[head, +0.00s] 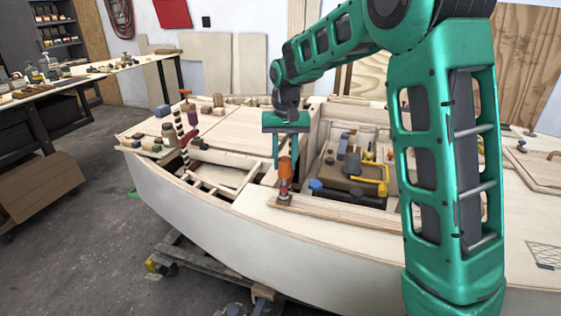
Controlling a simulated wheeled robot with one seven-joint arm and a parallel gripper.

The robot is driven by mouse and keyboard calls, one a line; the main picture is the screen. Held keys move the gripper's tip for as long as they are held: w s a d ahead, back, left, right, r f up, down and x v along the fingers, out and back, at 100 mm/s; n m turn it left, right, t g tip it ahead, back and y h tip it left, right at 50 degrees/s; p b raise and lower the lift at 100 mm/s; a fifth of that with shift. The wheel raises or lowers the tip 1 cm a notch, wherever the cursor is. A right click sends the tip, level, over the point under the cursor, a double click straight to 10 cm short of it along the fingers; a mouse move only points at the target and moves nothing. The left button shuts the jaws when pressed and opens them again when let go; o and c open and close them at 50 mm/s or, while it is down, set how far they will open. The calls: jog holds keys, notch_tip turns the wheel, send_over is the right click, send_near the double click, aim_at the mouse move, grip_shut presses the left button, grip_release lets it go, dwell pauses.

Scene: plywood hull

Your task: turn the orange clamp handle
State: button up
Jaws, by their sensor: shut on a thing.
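The orange clamp handle (285,168) stands upright on a clamp (284,197) at the near edge of the plywood hull (215,215), left of an open compartment. My gripper (285,163) points straight down from above, with its green fingers on either side of the handle's top, and is shut on it. The fingertips partly cover the handle. The lower part of the clamp, below the hull's edge, is hidden.
An open compartment (350,200) to the right holds a yellow-handled tool (372,182) and several small items. Another clamp with a reddish handle (185,92) stands on the left deck. A workbench (70,92) with small items is at far left.

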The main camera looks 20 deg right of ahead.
jog(key=n, duration=0.5)
jog(key=shift+d, duration=0.2)
jog(key=n, duration=0.4)
jog(key=shift+n, duration=0.3)
jog(key=n, duration=0.4)
jog(key=shift+n, duration=0.3)
jog(key=shift+w+d+r+n+y, duration=0.1)
jog(key=shift+n+y, duration=0.05)
jog(key=shift+n, duration=0.8)
jog(key=shift+d+n+y, duration=0.1)
jog(key=shift+n+y, duration=0.05)
jog(key=shift+n, duration=0.8)
jog(key=o, duration=1)
jog(key=shift+w, duration=0.1)
jog(key=shift+o, duration=0.3)
jog(key=shift+a, duration=0.15)
